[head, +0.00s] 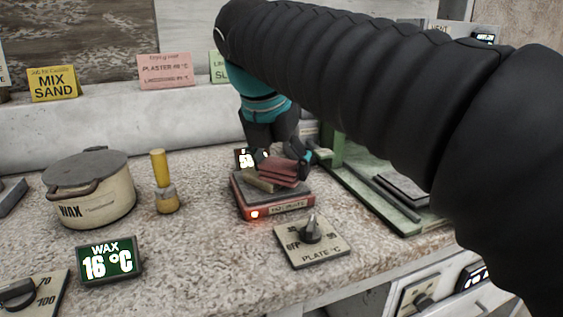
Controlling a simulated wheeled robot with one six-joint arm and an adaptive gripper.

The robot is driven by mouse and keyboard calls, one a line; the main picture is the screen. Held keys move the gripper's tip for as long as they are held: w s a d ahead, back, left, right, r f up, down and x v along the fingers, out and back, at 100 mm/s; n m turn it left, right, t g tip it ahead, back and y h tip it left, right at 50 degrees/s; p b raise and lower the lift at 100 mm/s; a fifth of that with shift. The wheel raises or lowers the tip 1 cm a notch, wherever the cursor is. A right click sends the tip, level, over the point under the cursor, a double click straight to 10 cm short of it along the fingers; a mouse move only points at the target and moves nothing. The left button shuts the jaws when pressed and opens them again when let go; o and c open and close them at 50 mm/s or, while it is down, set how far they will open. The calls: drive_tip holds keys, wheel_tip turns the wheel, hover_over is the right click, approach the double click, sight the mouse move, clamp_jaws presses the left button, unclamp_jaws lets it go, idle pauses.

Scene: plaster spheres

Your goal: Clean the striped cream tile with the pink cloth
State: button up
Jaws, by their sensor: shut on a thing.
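My gripper (283,158) reaches down from the upper middle, shut on the folded pink cloth (284,171). The cloth looks dark pink and layered. It is held low over the right part of a cream tile (258,183), and I cannot tell whether they touch. The tile lies on the dark top of a red-sided hot plate (245,202). Only the tile's left and front parts show, and its stripes are too small to make out.
The hot plate has a lit red lamp. A plate dial (311,234) stands in front of it. A yellow-handled brush (163,183), a wax pot (91,188) and a wax display (108,262) are to the left. A green frame (375,195) lies right. The front-middle counter is clear.

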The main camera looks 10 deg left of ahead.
drive_tip(key=shift+w+a, duration=0.25)
drive_tip(key=shift+a, duration=0.8)
drive_tip(key=shift+w+a, duration=0.25)
drive_tip(key=shift+a, duration=0.8)
drive_tip(key=shift+d+r, duration=0.15)
drive_tip(key=shift+s+d+r, duration=0.25)
drive_tip(key=shift+d+r, duration=0.35)
drive_tip(key=shift+d, duration=0.35)
drive_tip(key=shift+w+d+f, duration=0.1)
drive_tip(key=shift+w+d, duration=0.25)
drive_tip(key=shift+w, duration=0.35)
drive_tip(key=shift+w+d, duration=0.35)
drive_tip(key=shift+w, duration=0.35)
drive_tip(key=shift+f, duration=0.65)
